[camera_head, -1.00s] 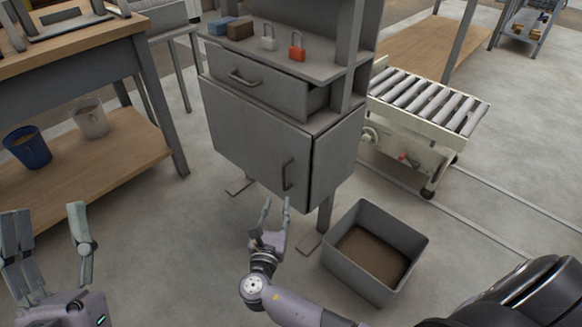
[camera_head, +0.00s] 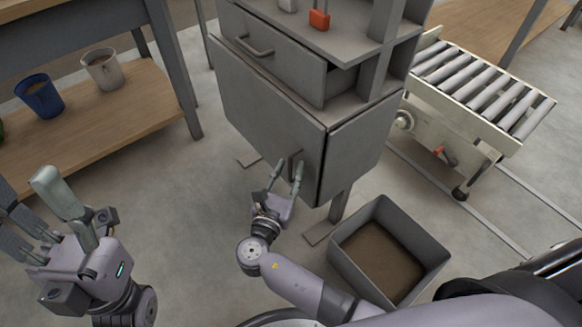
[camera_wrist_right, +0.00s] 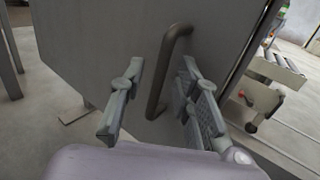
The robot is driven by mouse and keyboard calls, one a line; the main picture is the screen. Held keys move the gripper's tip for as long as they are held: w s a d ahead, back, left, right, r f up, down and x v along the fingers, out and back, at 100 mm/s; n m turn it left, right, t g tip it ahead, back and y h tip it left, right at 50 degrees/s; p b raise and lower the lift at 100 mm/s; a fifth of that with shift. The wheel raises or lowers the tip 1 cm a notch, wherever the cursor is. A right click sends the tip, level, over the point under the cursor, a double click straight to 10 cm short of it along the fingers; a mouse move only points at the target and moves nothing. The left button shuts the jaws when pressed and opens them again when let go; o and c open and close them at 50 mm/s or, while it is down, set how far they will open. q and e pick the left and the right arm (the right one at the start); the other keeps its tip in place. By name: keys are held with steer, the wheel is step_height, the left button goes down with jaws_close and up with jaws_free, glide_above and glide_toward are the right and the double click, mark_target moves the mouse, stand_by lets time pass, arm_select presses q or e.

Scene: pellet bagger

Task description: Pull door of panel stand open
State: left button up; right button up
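The grey panel stand has a door (camera_head: 258,125) on its lower front, nearly flush with the cabinet. The door's vertical bar handle (camera_head: 296,164) is near its right edge, and the handle also shows in the right wrist view (camera_wrist_right: 164,72). My right gripper (camera_head: 286,172) is open at the handle. In the wrist view its fingers stand on either side of the bar, with gaps on both sides. My left gripper (camera_head: 65,205) is open and empty at the lower left, away from the stand.
A drawer (camera_head: 270,60) above the door sits partly out. A grey open bin (camera_head: 425,250) stands on the floor right of the stand. A roller conveyor (camera_head: 470,90) is behind at right. A wooden bench shelf (camera_head: 130,115) with cups is at left. Floor before the door is clear.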

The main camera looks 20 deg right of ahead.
jaws_close()
stand_by(0.8)
